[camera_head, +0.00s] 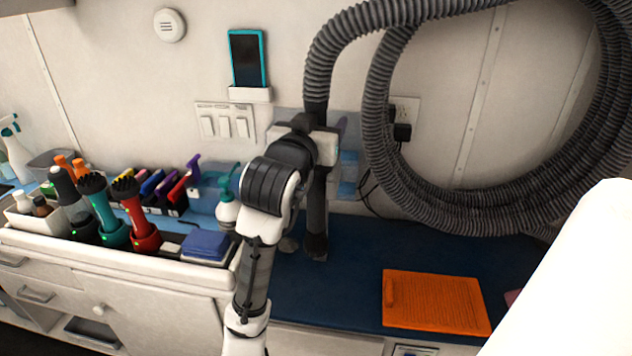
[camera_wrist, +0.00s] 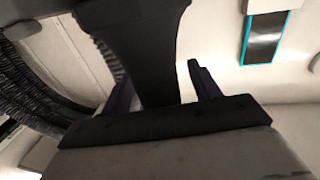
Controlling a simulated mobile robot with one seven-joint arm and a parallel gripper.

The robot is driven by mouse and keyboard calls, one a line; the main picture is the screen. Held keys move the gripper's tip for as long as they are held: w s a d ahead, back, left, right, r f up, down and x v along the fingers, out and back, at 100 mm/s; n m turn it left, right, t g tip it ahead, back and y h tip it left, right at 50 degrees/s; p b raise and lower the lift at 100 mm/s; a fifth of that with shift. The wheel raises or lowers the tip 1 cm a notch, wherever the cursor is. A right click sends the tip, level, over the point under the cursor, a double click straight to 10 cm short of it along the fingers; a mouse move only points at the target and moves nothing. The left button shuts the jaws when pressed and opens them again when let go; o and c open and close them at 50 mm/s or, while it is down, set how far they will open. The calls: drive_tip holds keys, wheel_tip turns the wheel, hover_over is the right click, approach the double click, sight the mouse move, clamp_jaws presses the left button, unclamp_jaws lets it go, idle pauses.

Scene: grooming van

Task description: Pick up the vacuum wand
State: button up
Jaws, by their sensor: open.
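The vacuum wand (camera_head: 316,225) is a dark upright tube in the head view, joined at its top to a ribbed grey hose (camera_head: 335,50). Its lower end is near the blue counter. My gripper (camera_head: 322,142) is at the wand's upper part, and my arm hides some of it. In the wrist view the wand (camera_wrist: 145,45) is a broad dark shape running down between the two fingers of my gripper (camera_wrist: 160,85). The fingers are apart, one on each side of it. Whether either finger touches it cannot be told.
The hose coils (camera_head: 450,215) hang on the wall at right. An orange mat (camera_head: 435,302) lies on the blue counter (camera_head: 345,285). Clippers (camera_head: 138,220), bottles and a blue folded cloth (camera_head: 206,246) crowd the left. A phone-like device (camera_head: 248,58) is on the wall above.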

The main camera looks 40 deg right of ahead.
drive_tip(key=c, duration=1.1)
drive_tip(key=shift+c, duration=0.3)
